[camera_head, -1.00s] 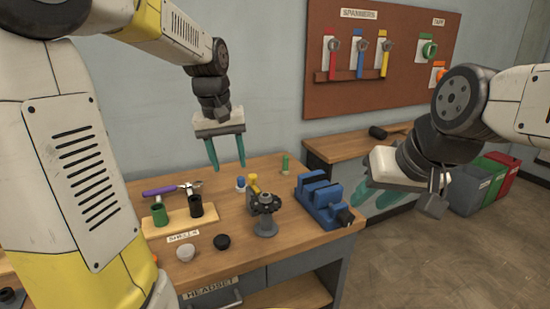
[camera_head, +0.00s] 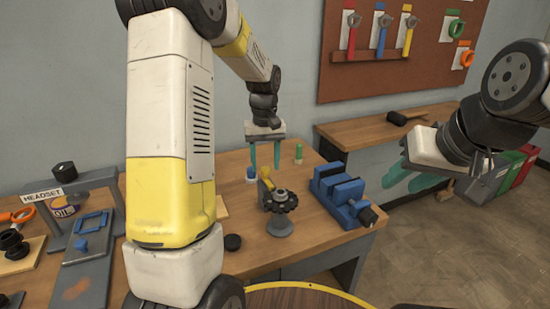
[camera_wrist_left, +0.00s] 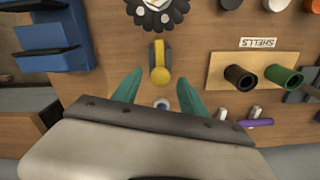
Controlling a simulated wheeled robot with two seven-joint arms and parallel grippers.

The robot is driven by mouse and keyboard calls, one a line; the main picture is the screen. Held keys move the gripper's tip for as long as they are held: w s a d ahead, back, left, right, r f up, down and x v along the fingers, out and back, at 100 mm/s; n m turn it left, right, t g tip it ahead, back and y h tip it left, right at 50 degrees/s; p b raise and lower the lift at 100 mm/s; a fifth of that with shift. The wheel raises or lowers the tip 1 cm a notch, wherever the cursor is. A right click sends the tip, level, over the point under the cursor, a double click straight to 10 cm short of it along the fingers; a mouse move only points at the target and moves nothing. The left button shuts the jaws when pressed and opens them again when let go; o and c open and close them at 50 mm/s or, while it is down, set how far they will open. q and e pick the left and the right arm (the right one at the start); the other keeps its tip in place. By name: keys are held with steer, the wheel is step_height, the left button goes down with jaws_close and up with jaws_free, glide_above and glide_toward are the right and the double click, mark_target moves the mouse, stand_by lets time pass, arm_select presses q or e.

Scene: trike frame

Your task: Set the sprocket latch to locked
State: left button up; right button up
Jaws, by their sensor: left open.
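The dark toothed sprocket (camera_head: 281,201) sits on a grey stand on the wooden bench. Beside it is the yellow latch lever (camera_head: 266,178), with a grey part joined to it. In the left wrist view the lever (camera_wrist_left: 161,74) points from the sprocket (camera_wrist_left: 157,12) toward my gripper, its rounded yellow end between the fingers in the picture. My left gripper (camera_head: 265,158) is open, teal fingers pointing down, above and behind the lever; contact cannot be told. My right gripper (camera_head: 410,180) is off to the right, away from the bench, its teal fingers apart and empty.
A blue vise (camera_head: 343,193) stands right of the sprocket. A blue-topped peg (camera_head: 251,173) and a green peg (camera_head: 299,153) stand near the lever. A shells board (camera_wrist_left: 225,72) lies beside it. The headset stand (camera_head: 63,180) is at left.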

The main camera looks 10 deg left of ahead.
arm_select(q)
steer(key=shift+f, duration=0.35)
jaws_close()
stand_by(1.2)
